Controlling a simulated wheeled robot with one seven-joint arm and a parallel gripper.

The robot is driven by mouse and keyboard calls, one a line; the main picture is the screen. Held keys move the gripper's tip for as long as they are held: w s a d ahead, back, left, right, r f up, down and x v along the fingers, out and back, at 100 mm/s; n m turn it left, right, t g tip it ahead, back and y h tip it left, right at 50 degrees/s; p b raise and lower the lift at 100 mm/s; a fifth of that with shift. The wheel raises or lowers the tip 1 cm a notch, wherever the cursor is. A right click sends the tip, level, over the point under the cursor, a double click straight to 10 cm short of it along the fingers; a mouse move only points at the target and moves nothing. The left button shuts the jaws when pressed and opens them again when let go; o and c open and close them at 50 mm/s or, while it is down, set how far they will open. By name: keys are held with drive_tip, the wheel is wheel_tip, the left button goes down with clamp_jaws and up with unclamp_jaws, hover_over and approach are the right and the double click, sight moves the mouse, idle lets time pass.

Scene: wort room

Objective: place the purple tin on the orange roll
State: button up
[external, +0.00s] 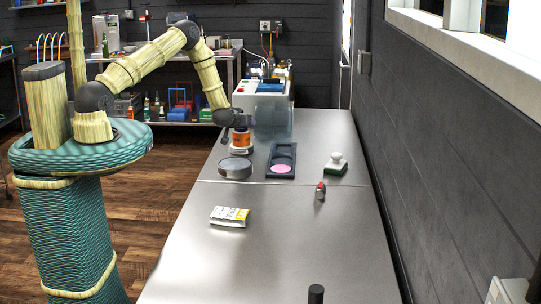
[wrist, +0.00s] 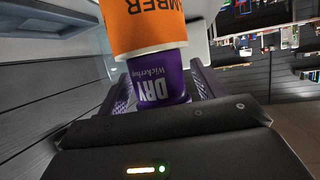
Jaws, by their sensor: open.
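The orange roll (external: 242,140) stands upright on the steel table, left of the dark tray. It also shows in the wrist view (wrist: 145,22), lettered "MBER" and partly cut off by the frame. The purple tin (wrist: 158,78), lettered "DRY", is end to end with the roll and appears to touch it. The lettering looks upside down in the wrist view, which fits the tin being on top of the roll. My gripper (external: 240,126) is at the roll's top end. Its jaws are open, one finger on each side of the tin. The tin is hidden or too small to make out in the external view.
A round grey tin (external: 235,168) stands close in front of the roll. A dark tray (external: 281,151) with a pink disc lies to the right, then a green-based stamp (external: 336,165). A machine (external: 262,98) stands behind. A packet (external: 229,216) lies nearer; the table's front is mostly clear.

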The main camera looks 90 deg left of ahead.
drive_tip(key=b+v, duration=0.4)
drive_tip(key=v, duration=0.7)
idle(0.6)
drive_tip(key=w+d+r+m+t+h, duration=0.2)
drive_tip(key=w+d+m+h, duration=0.15)
drive_tip(key=d, duration=0.55)
drive_tip(key=w+d+r+m+t+h, duration=0.1)
drive_tip(key=w+d+r+m+h, duration=0.2)
drive_tip(key=d, duration=0.6)
drive_tip(key=w+d+r+m+t+h, duration=0.1)
drive_tip(key=w+d+m+t+h, duration=0.2)
drive_tip(key=d, duration=0.6)
drive_tip(key=s+d+r+m+g+h, duration=0.3)
drive_tip(key=s+d+m+g, duration=0.3)
drive_tip(key=s+d, duration=0.7)
drive_tip(key=d, duration=0.4)
drive_tip(key=shift+r+h, duration=0.15)
drive_tip(key=shift+h, duration=0.2)
